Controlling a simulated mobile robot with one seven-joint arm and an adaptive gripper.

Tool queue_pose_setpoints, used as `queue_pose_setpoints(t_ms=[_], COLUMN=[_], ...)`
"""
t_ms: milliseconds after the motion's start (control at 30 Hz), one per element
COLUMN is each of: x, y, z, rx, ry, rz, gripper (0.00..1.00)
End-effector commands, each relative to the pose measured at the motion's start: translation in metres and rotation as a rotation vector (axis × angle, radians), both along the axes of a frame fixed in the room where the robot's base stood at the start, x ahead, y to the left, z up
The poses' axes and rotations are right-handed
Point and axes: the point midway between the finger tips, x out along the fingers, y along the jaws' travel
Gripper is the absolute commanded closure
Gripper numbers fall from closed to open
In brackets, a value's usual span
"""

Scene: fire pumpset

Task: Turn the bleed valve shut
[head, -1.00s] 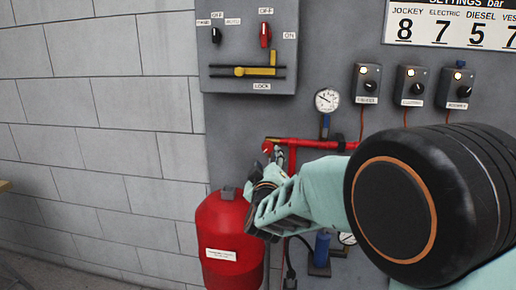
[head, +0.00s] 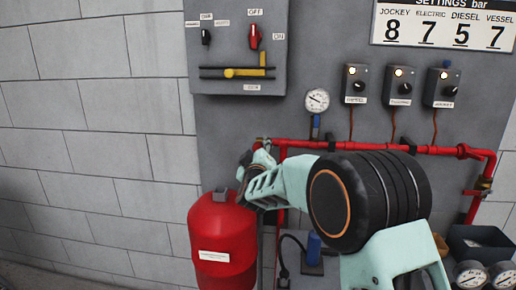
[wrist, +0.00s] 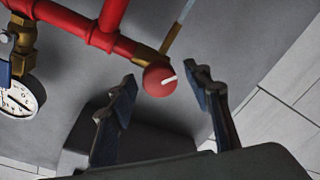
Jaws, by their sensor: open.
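The bleed valve appears as a round red knob (wrist: 157,80) with a white mark in the wrist view. It sits at the end of a brass fitting (wrist: 148,56) on a red pipe. My gripper (wrist: 162,74) is open, with one dark finger on each side of the knob in that picture. I cannot tell whether either finger touches it. In the head view my gripper (head: 250,168) is at the left end of the horizontal red pipe (head: 400,148), above the red vessel. It hides most of the valve there.
The red vessel (head: 222,240) stands just below my gripper. A pressure gauge (head: 317,100) is above the pipe, and another gauge (wrist: 20,97) shows in the wrist view. A grey switch panel (head: 237,45) hangs above. The block wall at left is clear.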

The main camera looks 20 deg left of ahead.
Motion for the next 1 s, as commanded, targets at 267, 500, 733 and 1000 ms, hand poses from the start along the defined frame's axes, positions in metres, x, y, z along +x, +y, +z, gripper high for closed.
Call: queue_pose_setpoints(t_ms=[267, 500, 733, 1000], x=[0.0062, 0.0058, 0.0057, 0.0057], y=[0.0021, 0.0021, 0.0021, 0.0022], z=[-0.0001, 0.0001, 0.0001, -0.0006], rx=[0.001, 0.001, 0.001, 0.013], ry=[0.0, 0.0, 0.0, 0.002], rz=[0.0, 0.0, 0.0, 0.001], gripper=[0.54, 0.64, 0.9, 0.97])
